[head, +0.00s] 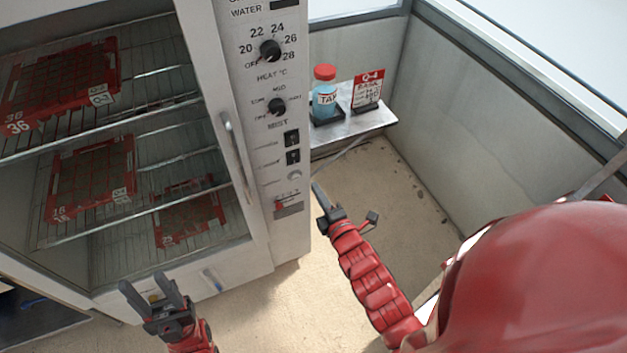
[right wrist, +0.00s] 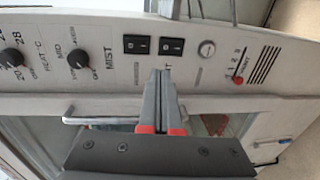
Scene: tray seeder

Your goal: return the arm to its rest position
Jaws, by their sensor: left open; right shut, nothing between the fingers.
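My right gripper (head: 317,190) is shut and empty, in front of the right side of the cabinet's control panel (head: 298,224). In the right wrist view its closed fingers (right wrist: 163,84) point at the panel, below two black switches; whether the tips touch the panel I cannot tell. My left gripper (head: 144,283) is open and empty, low in front of the cabinet's bottom edge.
The cabinet's wire shelves (head: 160,128) hold red trays (head: 93,178). A door handle (head: 236,155) stands out beside the panel. A blue bottle with red cap (head: 325,95) and a red-and-white sign (head: 368,90) stand on a metal shelf (head: 372,121). Floor right of the cabinet looks clear.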

